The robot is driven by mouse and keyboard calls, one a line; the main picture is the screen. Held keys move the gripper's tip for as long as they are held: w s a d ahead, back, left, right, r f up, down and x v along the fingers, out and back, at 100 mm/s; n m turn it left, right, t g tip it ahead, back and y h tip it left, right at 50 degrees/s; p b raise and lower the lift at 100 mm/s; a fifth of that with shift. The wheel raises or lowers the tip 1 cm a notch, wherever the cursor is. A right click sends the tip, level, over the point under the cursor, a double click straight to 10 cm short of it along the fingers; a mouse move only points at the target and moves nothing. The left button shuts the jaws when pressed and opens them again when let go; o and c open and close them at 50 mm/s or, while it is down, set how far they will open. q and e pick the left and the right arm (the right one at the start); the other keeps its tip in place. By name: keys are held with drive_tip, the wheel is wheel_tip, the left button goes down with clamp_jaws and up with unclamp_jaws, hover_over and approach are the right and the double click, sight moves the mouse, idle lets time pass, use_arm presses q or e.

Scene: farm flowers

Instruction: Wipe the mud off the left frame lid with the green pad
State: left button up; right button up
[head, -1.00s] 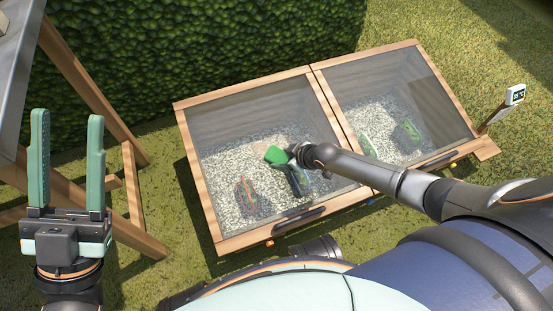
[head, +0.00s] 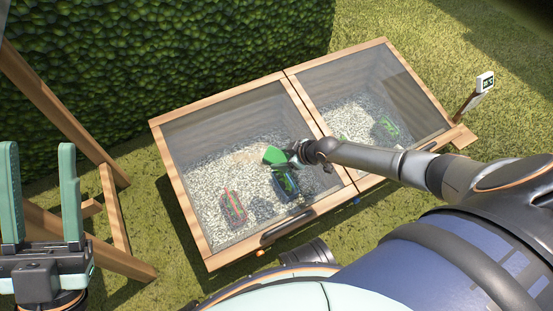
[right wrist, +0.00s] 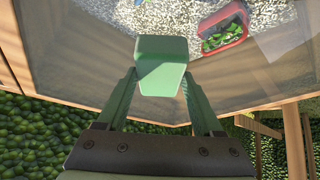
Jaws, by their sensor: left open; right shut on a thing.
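The left frame lid (head: 262,96) is a wooden-rimmed glass pane over gravel and planted trays. My right gripper (head: 294,151) is shut on the green pad (head: 274,155), over the right part of this lid. In the right wrist view the pad (right wrist: 162,48) sits between the fingertips, over the glass. I cannot tell whether it touches the glass. A faint tan patch (head: 245,155) shows left of the pad; whether it is mud is unclear. My left gripper (head: 38,150) is open and empty at the far left, away from the lid.
The right frame lid (head: 337,61) adjoins on the right. A black handle (head: 288,227) lies along the left lid's front edge. A small display on a post (head: 485,82) stands at the right. A wooden stand (head: 60,110) is at the left, and a hedge (head: 180,50) is behind.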

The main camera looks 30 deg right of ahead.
sight(264, 158)
drive_tip(key=shift+d+f, duration=0.1)
drive_tip(key=shift+d, duration=0.5)
drive_tip(key=shift+w+r, duration=0.2)
drive_tip(key=shift+w, duration=0.35)
drive_tip(key=shift+w+r, duration=0.15)
drive_tip(key=shift+w, duration=0.4)
drive_tip(key=shift+a+r+p, duration=0.1)
drive_tip(key=shift+a+p, duration=0.75)
drive_tip(key=shift+a, duration=0.5)
drive_tip(key=shift+a+p, duration=0.55)
drive_tip(key=shift+a, duration=0.95)
drive_tip(key=shift+a+f, duration=0.3)
drive_tip(key=shift+a, duration=0.35)
drive_tip(key=shift+s+a+r+p, duration=0.15)
drive_tip(key=shift+a+p, duration=0.35)
drive_tip(key=shift+a, duration=0.35)
drive_tip(key=shift+a+p, duration=0.55)
drive_tip(key=shift+a, duration=2.2)
drive_tip(key=shift+w+a, duration=0.2)
drive_tip(key=shift+a, duration=1.2)
